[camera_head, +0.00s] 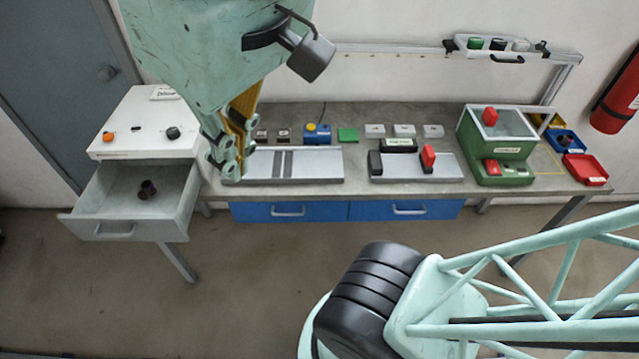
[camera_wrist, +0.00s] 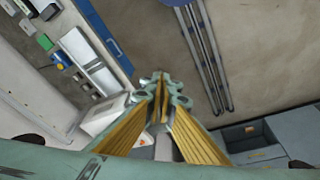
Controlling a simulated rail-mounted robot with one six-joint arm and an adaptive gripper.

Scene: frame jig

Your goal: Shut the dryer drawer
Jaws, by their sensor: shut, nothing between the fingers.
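The dryer (camera_head: 143,135) is a white box at the left of the bench, with an orange knob and a black knob on its sloped top. Its grey drawer (camera_head: 92,228) is pulled out toward the front, with a bar handle on its front face. A small dark cylinder (camera_head: 147,189) lies in the drawer. My gripper (camera_head: 224,172) points down, shut and empty. In the head view it appears just right of the dryer and drawer; I cannot tell its exact distance. In the wrist view my gripper (camera_wrist: 163,84) partly covers a white box that looks like the dryer (camera_wrist: 103,114).
The bench (camera_head: 360,115) carries grey fixtures, small blocks and a green machine (camera_head: 496,145). Blue drawers (camera_head: 290,211) under it are shut. The floor (camera_head: 250,290) before the open drawer looks clear. A grey door (camera_head: 60,80) stands behind the dryer, and a fire extinguisher (camera_head: 618,95) hangs at right.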

